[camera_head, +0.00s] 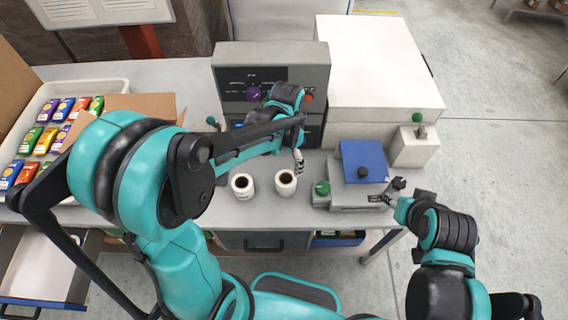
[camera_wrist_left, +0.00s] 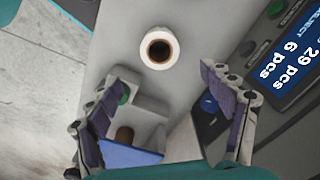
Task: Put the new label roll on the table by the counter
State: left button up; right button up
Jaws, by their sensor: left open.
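Two white label rolls with dark cores stand upright on the grey table (camera_head: 185,78): a left roll (camera_head: 242,186) and a right roll (camera_head: 285,182). I cannot tell which one is new. My left gripper (camera_head: 298,160) is just behind the right roll, open and empty. In the left wrist view, its spread fingers (camera_wrist_left: 166,78) point toward one roll (camera_wrist_left: 160,48), which is apart from them. The grey counter (camera_head: 270,65) stands behind the rolls; its display (camera_wrist_left: 292,62) reads 29 pcs and 6 pcs. My right gripper (camera_head: 391,197) is beside a blue-topped device; its jaws are too small to judge.
The blue-topped grey device (camera_head: 362,160) with a green knob stands right of the rolls. A large white box-shaped unit (camera_head: 380,70) fills the back right. A white tray (camera_head: 122,86) of coloured packets and an open carton (camera_head: 140,104) are at left. Table between carton and rolls is partly hidden by my arm.

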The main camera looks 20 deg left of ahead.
pick_arm(q)
jog(key=s+a+r+n+t, duration=0.4)
jog(key=s+r+n+t, duration=0.3)
jog(key=s+r, duration=0.3)
jog(key=shift+s+a, duration=0.2)
jog(key=shift+a, duration=0.15)
